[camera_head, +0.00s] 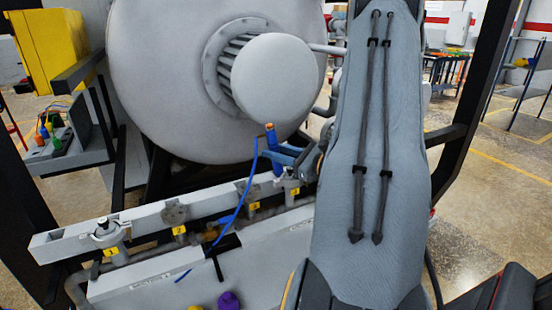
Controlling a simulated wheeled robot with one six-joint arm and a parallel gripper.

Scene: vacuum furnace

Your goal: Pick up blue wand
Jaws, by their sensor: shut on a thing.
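The blue wand (272,138) is in the middle of the head view, in front of the furnace vessel. It stands nearly upright, with an orange top end. My gripper (277,158) reaches in from the right and is shut on the wand around its middle. The wand's lower end is close to the grey rail, and I cannot tell whether it touches. A thin blue cable (242,205) hangs in a curve from the wand area down to the lower left. My arm hides much of the right side.
The large grey round vessel (160,80) stands behind the wand. A grey rail (150,217) with several yellow number tags runs below it. A purple knob (229,301) is at the bottom. A shelf (70,157) with coloured items stands left. Dark frame posts flank both sides.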

